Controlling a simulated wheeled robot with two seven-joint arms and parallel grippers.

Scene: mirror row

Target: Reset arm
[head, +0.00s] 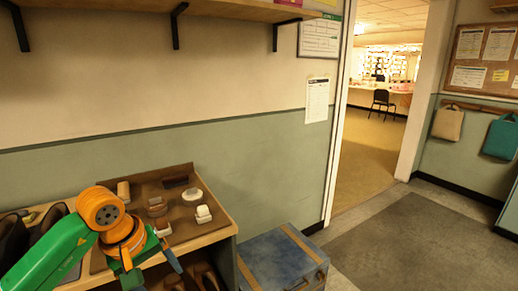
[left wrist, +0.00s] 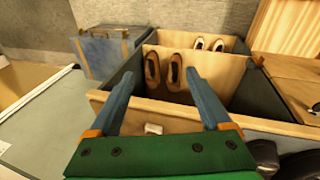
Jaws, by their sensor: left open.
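My left arm, green with orange joints, reaches in from the left in the head view. Its gripper (head: 150,262) hangs at the front edge of the wooden bench (head: 218,222), with a blue-grey finger pointing down. In the left wrist view the two fingers of this gripper (left wrist: 162,95) are wide apart with nothing held between them. Beyond them is an open wooden compartment unit (left wrist: 150,115) with a pair of brown shoes (left wrist: 163,72) and another pair (left wrist: 208,44) farther back. My right gripper is in neither view.
A brown mat (head: 182,215) on the bench holds several small items, including a white round tin (head: 192,194) and a brush (head: 204,214). A blue chest (head: 278,262) stands right of the bench. The floor (head: 410,240) and doorway to the right are clear.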

